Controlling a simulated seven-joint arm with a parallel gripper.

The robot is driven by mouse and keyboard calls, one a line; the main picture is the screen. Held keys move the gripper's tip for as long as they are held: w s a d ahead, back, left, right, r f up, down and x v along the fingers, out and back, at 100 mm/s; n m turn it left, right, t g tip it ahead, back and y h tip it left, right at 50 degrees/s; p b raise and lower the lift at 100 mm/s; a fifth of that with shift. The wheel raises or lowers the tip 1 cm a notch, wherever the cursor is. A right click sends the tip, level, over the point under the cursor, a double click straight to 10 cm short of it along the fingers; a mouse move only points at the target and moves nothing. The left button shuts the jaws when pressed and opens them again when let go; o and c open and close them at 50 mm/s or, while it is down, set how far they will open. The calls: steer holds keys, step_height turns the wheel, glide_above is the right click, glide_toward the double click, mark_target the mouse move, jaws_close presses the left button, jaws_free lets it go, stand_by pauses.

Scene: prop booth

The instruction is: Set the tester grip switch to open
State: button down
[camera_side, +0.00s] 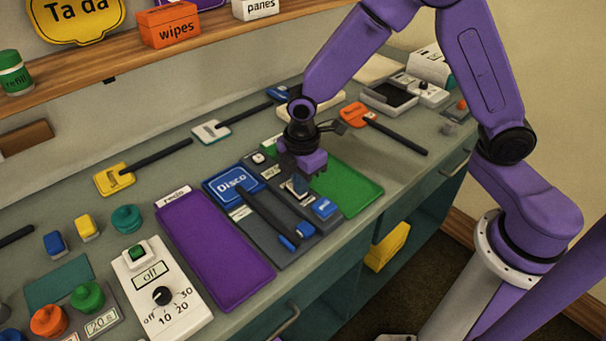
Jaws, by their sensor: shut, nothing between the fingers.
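A dark grey panel (283,212) lies on the counter below my gripper, carrying a small switch-like part (297,187) with a pale face and a blue labelled block (325,208). I cannot read its labels or tell which way any switch is set, so I cannot tell for sure that it is the tester. My gripper (310,171) is purple, points down and is shut with nothing in it. It is over the far part of this panel, close to the switch-like part. I cannot tell whether it touches anything.
A blue "Disco" sign paddle (233,182) lies just left. A purple mat (213,247) and a green mat (346,190) flank the panel. An orange paddle (380,127) lies to the right. A shelf (130,58) runs behind.

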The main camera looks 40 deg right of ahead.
steer(key=shift+w+r, duration=0.35)
steer(key=shift+w, duration=0.25)
steer(key=s+r, duration=0.3)
steer(key=r, duration=1)
steer(key=s+d+m, duration=0.1)
steer(key=s+d, duration=0.2)
steer(key=s, duration=0.4)
steer(key=s+d+f+m, duration=0.1)
steer(key=s+d+m, duration=0.1)
steer(key=s+d, duration=0.2)
steer(key=s+d+m, duration=0.2)
steer(key=s+d, duration=0.2)
steer(key=s, duration=0.6)
steer(key=shift+s+d+f+y, duration=0.15)
steer(key=shift+s+f+y, duration=0.15)
